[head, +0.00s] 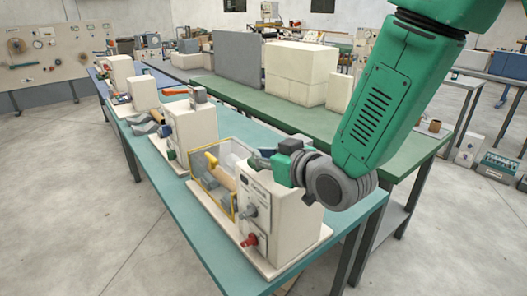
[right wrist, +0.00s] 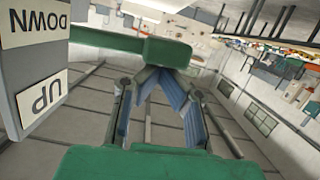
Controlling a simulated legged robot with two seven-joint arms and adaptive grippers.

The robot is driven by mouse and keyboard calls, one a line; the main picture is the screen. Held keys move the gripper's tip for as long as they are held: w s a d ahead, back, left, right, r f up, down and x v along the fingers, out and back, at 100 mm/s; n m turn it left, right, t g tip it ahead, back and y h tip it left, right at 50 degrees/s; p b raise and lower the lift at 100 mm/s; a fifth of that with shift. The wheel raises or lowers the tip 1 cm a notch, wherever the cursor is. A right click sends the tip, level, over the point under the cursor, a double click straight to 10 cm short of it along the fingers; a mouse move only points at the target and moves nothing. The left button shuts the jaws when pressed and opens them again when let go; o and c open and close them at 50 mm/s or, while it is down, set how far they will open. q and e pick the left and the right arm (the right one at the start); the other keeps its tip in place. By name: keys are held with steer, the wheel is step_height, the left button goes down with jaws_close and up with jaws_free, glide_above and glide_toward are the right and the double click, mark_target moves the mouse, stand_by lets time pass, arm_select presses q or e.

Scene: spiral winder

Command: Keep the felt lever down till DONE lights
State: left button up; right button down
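The winder (head: 285,205) is a cream housing at the near end of the teal table, with a red knob (head: 249,240) and a grey knob (head: 250,211). A green bar with a thick end, apparently the felt lever (right wrist: 120,45), shows in the right wrist view. It sits level with the DOWN label (right wrist: 35,22), away from the UP label (right wrist: 42,98). My right gripper (head: 263,160) is at the housing's top; its blue-padded fingers (right wrist: 163,73) converge at the bar's thick end. The bar hides their tips, so a grasp is unclear. No DONE light is readable. My left gripper is out of view.
A yellow-framed guard (head: 234,203) with a tan roller (head: 222,172) stands left of the housing. Other cream machines (head: 195,125) stand farther along the teal table (head: 165,190). A green bench (head: 240,95) with large cream blocks (head: 295,75) runs behind. The floor in front is clear.

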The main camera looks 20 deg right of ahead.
steer(key=shift+s+d+f, duration=0.1)
steer(key=shift+d+f, duration=0.1)
steer(key=shift+f, duration=0.6)
steer(key=shift+s+a, duration=0.15)
steer(key=shift+a, duration=0.2)
